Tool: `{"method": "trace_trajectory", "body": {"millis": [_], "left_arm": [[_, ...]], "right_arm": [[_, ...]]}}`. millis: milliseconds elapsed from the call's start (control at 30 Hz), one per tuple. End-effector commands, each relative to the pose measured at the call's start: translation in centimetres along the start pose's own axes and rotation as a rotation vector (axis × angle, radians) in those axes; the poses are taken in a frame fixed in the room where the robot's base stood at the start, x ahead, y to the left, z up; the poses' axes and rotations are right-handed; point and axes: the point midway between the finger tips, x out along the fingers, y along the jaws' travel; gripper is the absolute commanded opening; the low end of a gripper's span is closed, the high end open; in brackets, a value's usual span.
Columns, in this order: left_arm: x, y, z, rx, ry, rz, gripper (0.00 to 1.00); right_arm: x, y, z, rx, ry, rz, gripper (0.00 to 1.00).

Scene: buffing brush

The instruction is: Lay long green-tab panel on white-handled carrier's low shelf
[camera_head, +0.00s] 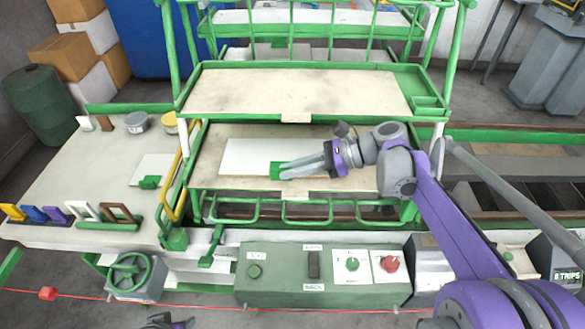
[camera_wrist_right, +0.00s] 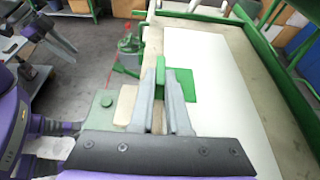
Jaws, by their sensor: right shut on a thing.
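The long white panel (camera_head: 245,152) with a green tab (camera_head: 275,171) is over the low shelf (camera_head: 205,180) of the green-framed carrier (camera_head: 190,100), below its upper tray. My right gripper (camera_head: 283,172) is shut on the green tab. In the right wrist view the panel (camera_wrist_right: 225,95) stretches away beside the fingers (camera_wrist_right: 165,100), with beige shelf along both sides. I cannot tell whether the panel touches the shelf. A purple and grey part of my left arm (camera_head: 165,321) shows at the bottom edge; its jaws are unclear.
The beige upper tray (camera_head: 295,90) overhangs the low shelf. A yellow handle (camera_head: 178,190) stands at the carrier's left, beside a table (camera_head: 75,180) with a shorter green-tab panel (camera_head: 155,165). A green control box (camera_head: 320,270) is in front, below green rails.

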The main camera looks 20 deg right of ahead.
Motion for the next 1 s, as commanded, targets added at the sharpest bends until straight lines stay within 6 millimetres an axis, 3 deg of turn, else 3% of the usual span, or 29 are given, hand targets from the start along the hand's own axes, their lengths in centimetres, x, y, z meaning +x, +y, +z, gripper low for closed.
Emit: {"method": "trace_trajectory", "body": {"millis": [100, 133, 300, 667, 767, 1000], "left_arm": [[0.1, 0.0, 0.1, 0.0, 0.0, 0.0, 0.5], [0.1, 0.0, 0.1, 0.0, 0.0, 0.0, 0.5], [0.1, 0.0, 0.0, 0.0, 0.0, 0.0, 0.5], [0.0, 0.0, 0.0, 0.0, 0.0, 0.0, 0.5], [0.0, 0.0, 0.0, 0.0, 0.0, 0.0, 0.5], [0.0, 0.0, 0.0, 0.0, 0.0, 0.0, 0.5]], "right_arm": [[0.0, 0.0, -0.1, 0.0, 0.0, 0.0, 0.0], [0.0, 0.0, -0.1, 0.0, 0.0, 0.0, 0.18], [0.0, 0.0, -0.1, 0.0, 0.0, 0.0, 0.44], [-0.6, 0.0, 0.0, 0.001, 0.001, -0.002, 0.44], [-1.9, -0.1, 0.0, 0.001, 0.001, -0.003, 0.44], [-7.2, -0.1, 0.0, 0.002, 0.002, -0.006, 0.44]]}}
